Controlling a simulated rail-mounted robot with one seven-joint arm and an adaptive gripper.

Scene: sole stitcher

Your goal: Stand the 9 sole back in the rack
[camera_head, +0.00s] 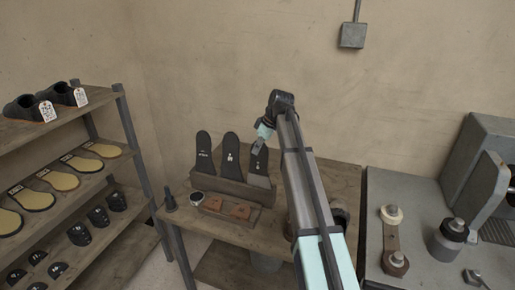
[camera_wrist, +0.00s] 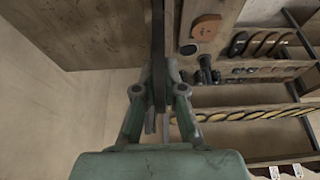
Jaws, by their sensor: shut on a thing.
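A wooden rack (camera_head: 232,191) stands on the wooden table. Two dark soles stand upright in it, a left sole (camera_head: 204,160) and a middle sole (camera_head: 231,158). My gripper (camera_head: 261,142) is at the upper part of a third dark sole (camera_head: 260,164), at the rack's right end, and is shut on it. The held sole looks nearly upright, and its lower end is at the rack; I cannot tell whether it is seated. In the wrist view the held sole (camera_wrist: 158,45) shows edge-on between the fingers. The pale marks on the soles are too small to read surely.
A front tray (camera_head: 212,213) holds brown pieces. A round tin (camera_head: 197,198) and a small dark tool (camera_head: 170,202) are to its left. A shelf unit (camera_head: 92,165) with shoes and soles stands at left, a grey machine bench (camera_head: 410,200) at right.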

